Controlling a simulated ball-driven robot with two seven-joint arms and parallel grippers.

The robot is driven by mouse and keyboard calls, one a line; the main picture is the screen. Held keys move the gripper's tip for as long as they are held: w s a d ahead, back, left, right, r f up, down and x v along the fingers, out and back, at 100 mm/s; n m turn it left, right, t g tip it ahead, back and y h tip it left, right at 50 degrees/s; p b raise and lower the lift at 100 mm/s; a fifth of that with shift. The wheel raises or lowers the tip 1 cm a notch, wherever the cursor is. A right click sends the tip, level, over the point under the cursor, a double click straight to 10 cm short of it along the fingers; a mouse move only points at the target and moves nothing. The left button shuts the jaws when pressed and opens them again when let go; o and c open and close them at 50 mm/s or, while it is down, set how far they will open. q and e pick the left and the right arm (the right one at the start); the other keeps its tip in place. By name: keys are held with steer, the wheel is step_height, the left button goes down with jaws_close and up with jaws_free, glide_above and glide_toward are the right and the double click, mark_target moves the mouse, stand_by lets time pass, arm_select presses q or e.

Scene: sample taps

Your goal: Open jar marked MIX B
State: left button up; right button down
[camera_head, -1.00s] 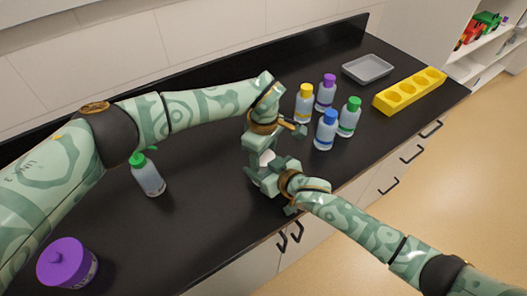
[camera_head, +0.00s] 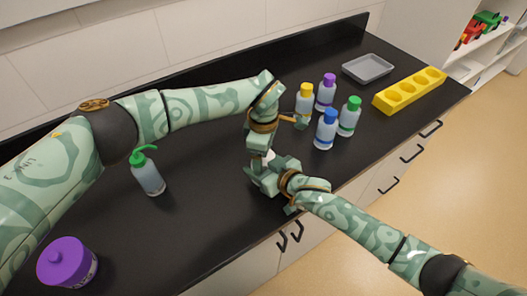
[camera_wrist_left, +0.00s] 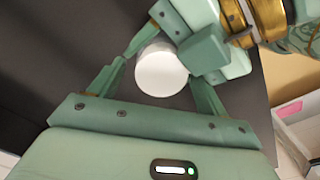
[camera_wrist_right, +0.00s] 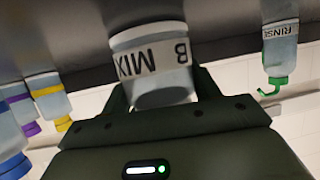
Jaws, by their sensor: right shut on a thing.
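The jar marked MIX B (camera_wrist_right: 150,62) shows upside down in the right wrist view, with dark lettering on a white label band. My right gripper (camera_head: 262,178) is shut on it; the head view mostly hides the jar behind the grippers. A white round lid (camera_wrist_left: 162,72) shows from above in the left wrist view and as a small white patch in the head view (camera_head: 267,155). My left gripper (camera_head: 262,150) is above the jar, its fingers open on either side of the lid with small gaps. Whether the lid is loose cannot be told.
Right of the grippers stand bottles with yellow (camera_head: 305,90), purple (camera_head: 328,80), blue (camera_head: 328,117) and green (camera_head: 352,103) caps. Behind are a grey tray (camera_head: 368,68) and a yellow rack (camera_head: 410,91). A green pump bottle (camera_head: 149,178) and purple-lidded jar (camera_head: 68,263) stand left.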

arm_select(q)
step_height(320, 180, up, 4)
steer(key=shift+r, duration=0.2)
steer(key=shift+c, duration=0.2)
step_height(320, 180, up, 3)
steer(key=m, duration=0.2)
steer(key=shift+r+m, duration=0.1)
steer(key=shift+m, duration=0.6)
step_height(320, 180, down, 8)
steer(key=shift+r, duration=0.15)
steer(key=c, duration=1.1)
steer(key=n, duration=0.3)
steer(key=o, duration=1.1)
